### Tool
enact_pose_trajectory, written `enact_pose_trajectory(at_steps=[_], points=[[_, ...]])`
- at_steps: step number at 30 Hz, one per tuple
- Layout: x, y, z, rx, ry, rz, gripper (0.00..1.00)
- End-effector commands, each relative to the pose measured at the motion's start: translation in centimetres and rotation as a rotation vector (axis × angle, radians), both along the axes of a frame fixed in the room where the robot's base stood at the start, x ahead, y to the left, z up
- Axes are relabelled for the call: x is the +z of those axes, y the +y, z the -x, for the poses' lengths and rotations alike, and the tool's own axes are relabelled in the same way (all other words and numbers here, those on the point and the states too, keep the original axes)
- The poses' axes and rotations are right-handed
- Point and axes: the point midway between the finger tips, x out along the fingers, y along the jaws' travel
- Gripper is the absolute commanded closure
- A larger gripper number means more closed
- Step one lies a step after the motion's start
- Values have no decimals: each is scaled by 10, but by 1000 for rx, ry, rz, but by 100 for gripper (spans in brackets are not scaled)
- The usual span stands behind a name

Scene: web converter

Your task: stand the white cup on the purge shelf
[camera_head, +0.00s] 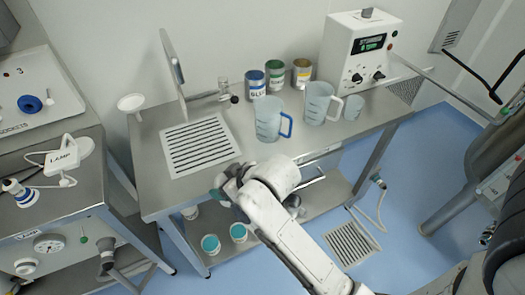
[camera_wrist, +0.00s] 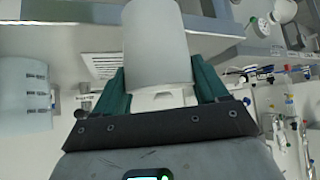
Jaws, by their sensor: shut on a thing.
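My gripper (camera_head: 222,188) is at the front edge of the steel bench, left of centre in the head view. In the wrist view, my gripper (camera_wrist: 160,90) has its teal fingers shut on a plain white cup (camera_wrist: 157,45), one finger on each side. The cup is mostly hidden behind my gripper in the head view. A lower shelf (camera_head: 265,222) runs under the bench. No label shows which surface is the purge shelf.
The bench holds a slotted grille (camera_head: 200,146), a blue-handled jug (camera_head: 270,118), a white-handled jug (camera_head: 319,102), a small beaker (camera_head: 353,107), several paint tins (camera_head: 276,75) and a control box (camera_head: 362,52). An upright panel (camera_head: 174,62) stands behind the grille.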

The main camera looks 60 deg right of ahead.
Motion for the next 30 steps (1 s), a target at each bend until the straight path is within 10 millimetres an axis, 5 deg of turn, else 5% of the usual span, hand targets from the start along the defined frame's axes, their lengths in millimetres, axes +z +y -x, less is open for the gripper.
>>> enact_pose_trajectory(at_steps=[3, 13, 26, 30], points=[[-16, 32, -14, 22, 0, 3, 61], [-48, 97, -40, 57, -7, 12, 61], [-55, 104, -43, 57, -8, 12, 61], [-72, 104, -44, 57, -9, 11, 61]])
